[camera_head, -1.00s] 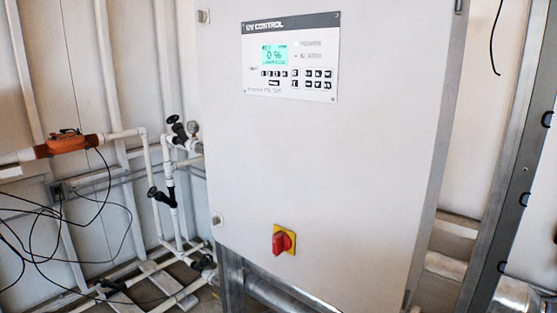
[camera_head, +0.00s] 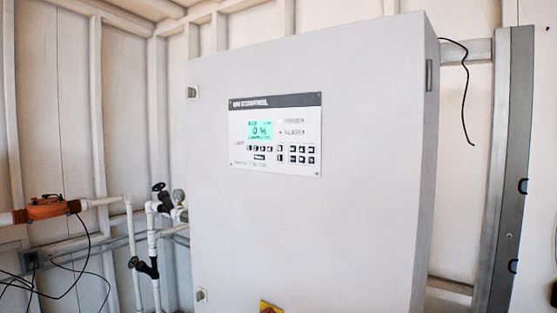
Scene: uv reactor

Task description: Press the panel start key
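The control panel (camera_head: 275,134) is a white plate with a dark title strip, set in the upper middle of a grey cabinet door. Its green display (camera_head: 260,131) reads 0 %. Small dark keys (camera_head: 298,153) sit in rows below and to the right of the display. Their labels are too small to read, so I cannot tell which one is the start key. Neither of my grippers shows in the head view.
The grey cabinet (camera_head: 310,230) fills the middle. A yellow switch plate (camera_head: 270,307) is cut off at the bottom edge. White pipes with black valves (camera_head: 160,200) and an orange fitting (camera_head: 47,207) stand at the left. A grey metal post (camera_head: 507,170) stands at the right.

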